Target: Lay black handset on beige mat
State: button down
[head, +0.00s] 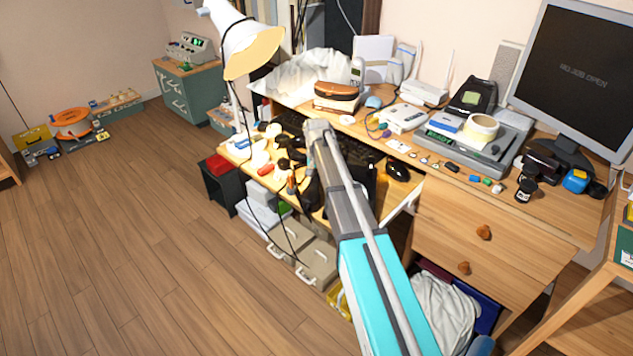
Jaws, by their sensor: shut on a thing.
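My arm reaches over the pull-out shelf of the desk. My gripper (311,191) is a dark shape below the arm's grey end, at the shelf's front edge. It is shut on a dark thing that I take to be the black handset, but the two are hard to tell apart at this size. Other small black pieces (289,157) lie just left of it on the shelf; I cannot tell whether they are phone parts. I cannot make out a beige mat; the arm hides part of the shelf.
A white lamp (250,45) stands at the shelf's left, its cable hanging in front. A keyboard (358,152) and black mouse (397,171) lie right of the arm. The desktop is crowded, with a monitor (578,75) at right. Boxes (318,262) stand below; the left floor is open.

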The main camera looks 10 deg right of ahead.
aim_at(317, 173)
jog(key=shift+f, duration=0.15)
jog(key=shift+c, duration=1.5)
grip_release()
notch_tip(317, 173, up, 12)
jog(key=p, duration=1.2)
jog(key=shift+s, duration=0.1)
jog(key=s+n, duration=0.4)
jog(key=s, duration=2.4)
jog(key=shift+s+a+n, duration=0.15)
jog(key=shift+s+n, duration=0.15)
jog(key=shift+s, duration=0.1)
